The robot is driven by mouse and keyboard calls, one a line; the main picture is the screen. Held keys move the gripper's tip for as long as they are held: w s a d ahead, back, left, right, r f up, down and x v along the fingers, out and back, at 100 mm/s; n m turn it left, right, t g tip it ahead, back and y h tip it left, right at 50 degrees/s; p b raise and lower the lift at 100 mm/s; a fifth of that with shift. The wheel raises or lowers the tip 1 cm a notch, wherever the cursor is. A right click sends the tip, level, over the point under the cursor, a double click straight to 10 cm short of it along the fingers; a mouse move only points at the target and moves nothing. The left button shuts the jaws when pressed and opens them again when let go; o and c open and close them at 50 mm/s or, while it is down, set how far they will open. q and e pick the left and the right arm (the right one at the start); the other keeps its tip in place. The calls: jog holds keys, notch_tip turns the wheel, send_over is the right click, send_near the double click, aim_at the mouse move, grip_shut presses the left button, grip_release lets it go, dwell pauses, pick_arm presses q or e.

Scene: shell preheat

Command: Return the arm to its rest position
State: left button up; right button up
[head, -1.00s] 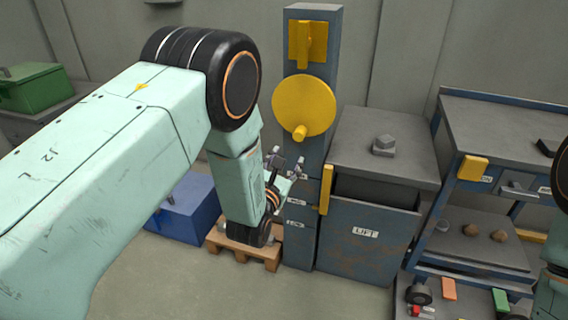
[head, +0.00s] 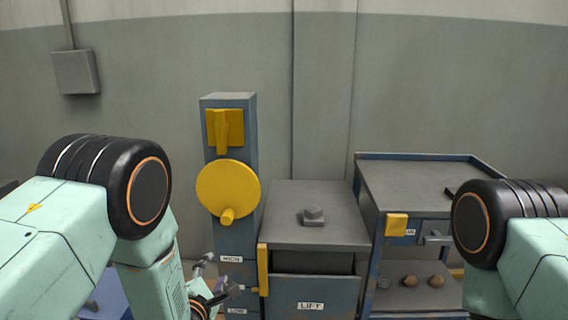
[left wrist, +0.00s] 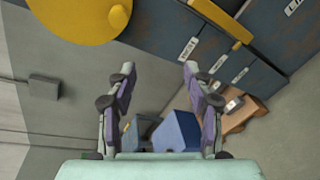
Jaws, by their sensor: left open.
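My left gripper (head: 222,280) hangs low in the head view, left of the grey lift cabinet and in front of the blue post's lower part. It also shows in the left wrist view (left wrist: 157,75), where its two fingers are spread with nothing between them. The blue post (head: 231,127) bears a yellow lever (head: 222,130) and a yellow disc with a knob (head: 228,186). In the left wrist view the disc (left wrist: 80,18) is at the upper left, apart from the fingers. My right arm's links show at the right of the head view, but its gripper is out of frame.
The lift cabinet (head: 315,292) has a small grey block (head: 313,214) on top. A blue shelf unit (head: 432,157) with several lumps stands right of it.

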pick_arm(q)
jog(key=s+a+f+m+g+p, duration=0.1)
jog(key=s+a+f+m+g, duration=0.1)
jog(key=s+f+m+g, duration=0.4)
jog(key=s+a+f+m+g+p, duration=0.1)
jog(key=s+f+m+g, duration=0.1)
jog(key=s+f+m, duration=0.65)
jog(key=s+a+r+m+g+p, duration=0.1)
jog(key=s+m+g, duration=0.2)
jog(key=s, duration=1.1)
jog(key=s+a+r+m+g+p, duration=0.1)
jog(key=s+m+g, duration=0.3)
jog(key=s, duration=1)
jog(key=shift+s+r+m+g+y+p, duration=0.3)
jog(key=shift+r+m+p, duration=0.3)
jog(key=shift+m+p, duration=0.15)
